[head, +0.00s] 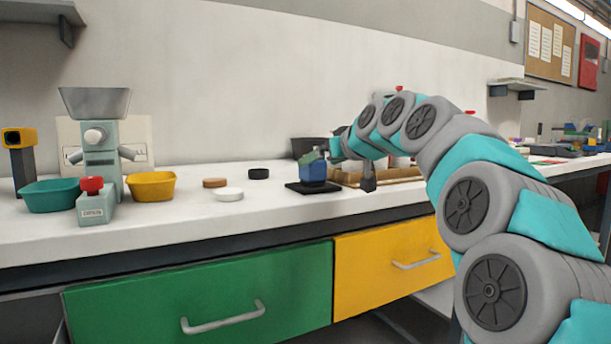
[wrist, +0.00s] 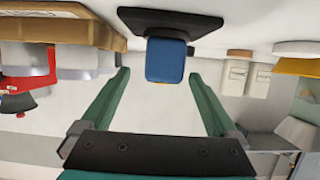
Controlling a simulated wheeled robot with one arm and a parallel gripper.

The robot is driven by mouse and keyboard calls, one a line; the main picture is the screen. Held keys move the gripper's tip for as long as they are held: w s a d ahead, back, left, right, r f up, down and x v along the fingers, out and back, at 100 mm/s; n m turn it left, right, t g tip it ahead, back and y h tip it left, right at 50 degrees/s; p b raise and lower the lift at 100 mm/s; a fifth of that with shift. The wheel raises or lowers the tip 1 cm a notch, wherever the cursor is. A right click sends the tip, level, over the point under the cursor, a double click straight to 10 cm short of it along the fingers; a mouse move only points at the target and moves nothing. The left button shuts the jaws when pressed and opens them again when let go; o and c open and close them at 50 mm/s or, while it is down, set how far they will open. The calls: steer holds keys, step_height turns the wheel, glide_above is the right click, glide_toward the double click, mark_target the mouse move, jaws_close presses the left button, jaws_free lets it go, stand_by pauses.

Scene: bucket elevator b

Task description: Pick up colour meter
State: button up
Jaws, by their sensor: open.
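In the wrist view the blue body (wrist: 166,60) and black base (wrist: 170,20) appear upside down at top centre. My gripper (wrist: 158,76) is open, with its two green fingers on either side of the blue body's near end and visible gaps on both sides. In the head view my gripper (head: 322,154) is at the device's upper part. Whether it touches is unclear.
A wooden tray (head: 405,180) is close right of the device. Round discs (head: 229,194) lie to its left. Farther left are a yellow bowl (head: 151,187), a teal bowl (head: 50,196) and a hopper machine (head: 98,145).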

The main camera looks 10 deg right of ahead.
mark_target(306, 170)
steer(key=shift+s+f+x, duration=0.1)
steer(key=shift+f+x, duration=0.05)
steer(key=shift+x, duration=1.1)
steer(key=shift+s+f+x, duration=0.1)
steer(key=shift+x, duration=1.2)
steer(key=shift+f+x, duration=0.15)
steer(key=shift+x, duration=1.1)
steer(key=shift+a, duration=0.2)
jaws_close()
steer(key=shift+r, duration=0.1)
